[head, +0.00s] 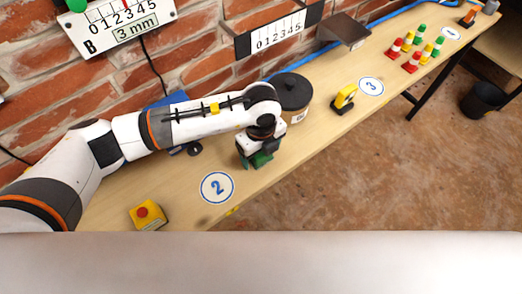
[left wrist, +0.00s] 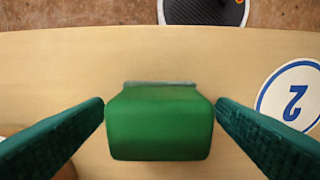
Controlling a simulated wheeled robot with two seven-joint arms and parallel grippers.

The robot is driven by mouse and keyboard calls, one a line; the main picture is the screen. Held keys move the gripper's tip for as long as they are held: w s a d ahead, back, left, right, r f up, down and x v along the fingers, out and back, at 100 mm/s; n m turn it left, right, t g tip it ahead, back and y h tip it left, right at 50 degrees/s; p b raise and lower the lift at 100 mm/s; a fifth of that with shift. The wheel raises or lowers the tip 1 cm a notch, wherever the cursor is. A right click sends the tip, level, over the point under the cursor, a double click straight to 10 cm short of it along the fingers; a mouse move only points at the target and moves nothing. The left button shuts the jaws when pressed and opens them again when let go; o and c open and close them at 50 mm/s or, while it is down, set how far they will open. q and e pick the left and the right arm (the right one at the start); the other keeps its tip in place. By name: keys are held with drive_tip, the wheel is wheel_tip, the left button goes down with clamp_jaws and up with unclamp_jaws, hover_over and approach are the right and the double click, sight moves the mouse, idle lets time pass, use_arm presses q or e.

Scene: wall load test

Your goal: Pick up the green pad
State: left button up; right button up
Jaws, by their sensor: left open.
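The green pad (left wrist: 160,124) lies on the wooden table in the left wrist view, centred between the two fingers. It is a green block with a paler edge along its far side. My left gripper (left wrist: 160,135) is open, with one dark green finger on each side of the pad. Each fingertip is close to a side of the pad; I cannot tell whether they touch it. In the head view my left gripper (head: 258,164) points down at the table behind the round "2" mark, and the pad is mostly hidden there. My right gripper is not in view.
A yellow box with a red button (head: 147,214) stands at the table's near left. A dark round pot (head: 293,95) stands just behind my left gripper. A yellow device (head: 344,98) and several coloured cones (head: 411,62) stand farther right. A brick wall with gauges runs behind.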

use_arm(q)
drive_tip(key=shift+f, duration=0.25)
drive_tip(key=c, duration=1.1)
drive_tip(key=shift+r, duration=0.15)
